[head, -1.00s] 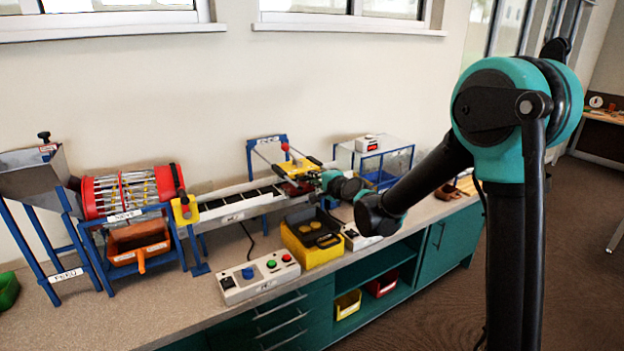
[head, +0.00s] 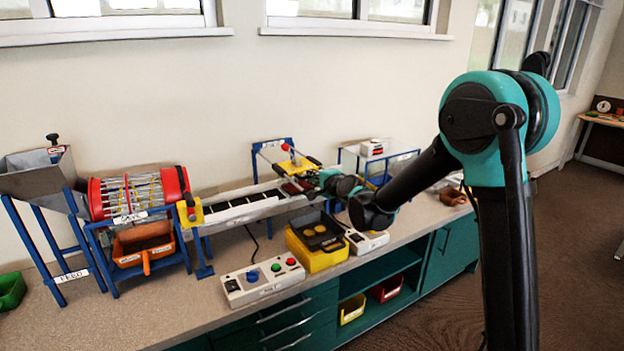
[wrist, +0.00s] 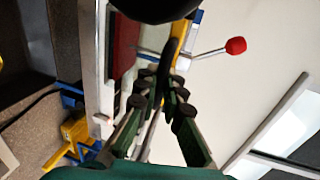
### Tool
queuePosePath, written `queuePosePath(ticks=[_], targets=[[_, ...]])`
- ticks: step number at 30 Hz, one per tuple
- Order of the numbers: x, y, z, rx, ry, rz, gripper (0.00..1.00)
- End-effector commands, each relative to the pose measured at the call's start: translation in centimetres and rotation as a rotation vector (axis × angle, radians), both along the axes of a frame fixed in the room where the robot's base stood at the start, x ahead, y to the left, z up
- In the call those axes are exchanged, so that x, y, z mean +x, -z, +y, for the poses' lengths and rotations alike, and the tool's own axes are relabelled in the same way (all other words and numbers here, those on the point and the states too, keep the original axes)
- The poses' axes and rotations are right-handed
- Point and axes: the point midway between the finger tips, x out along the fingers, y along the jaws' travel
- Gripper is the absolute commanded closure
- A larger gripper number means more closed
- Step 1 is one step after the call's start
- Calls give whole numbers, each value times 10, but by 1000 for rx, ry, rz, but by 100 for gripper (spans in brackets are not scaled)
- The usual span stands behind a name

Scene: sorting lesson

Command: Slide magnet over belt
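The magnet carriage (head: 297,167) is a yellow block with a red ball knob (head: 286,147). It sits on rails of a blue frame (head: 258,158) over the far part of the belt (head: 235,213). My gripper (head: 312,186) is at the near side of the carriage. In the wrist view, my gripper's green and black fingers (wrist: 165,88) close together around a dark handle (wrist: 171,62) by the yellow carriage part (wrist: 182,33). The red knob (wrist: 236,45) stands to the right there. The carriage underside and exact finger contact are partly hidden.
A red drum (head: 140,192) and a hopper (head: 35,165) stand left of the belt. A control box with buttons (head: 262,281) and a yellow bin (head: 318,258) are in front. A clear blue-framed box (head: 402,163) stands right. The wall is close behind.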

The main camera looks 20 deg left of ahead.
Motion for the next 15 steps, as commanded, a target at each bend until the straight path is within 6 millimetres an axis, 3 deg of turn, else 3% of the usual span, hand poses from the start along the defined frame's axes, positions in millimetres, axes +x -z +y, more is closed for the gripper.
queuePosePath(ticks=[6, 15], targets=[[0, 0, 0, 0, 0, 0, 70], [-1, 0, -2, 0, 0, 0, 70]])
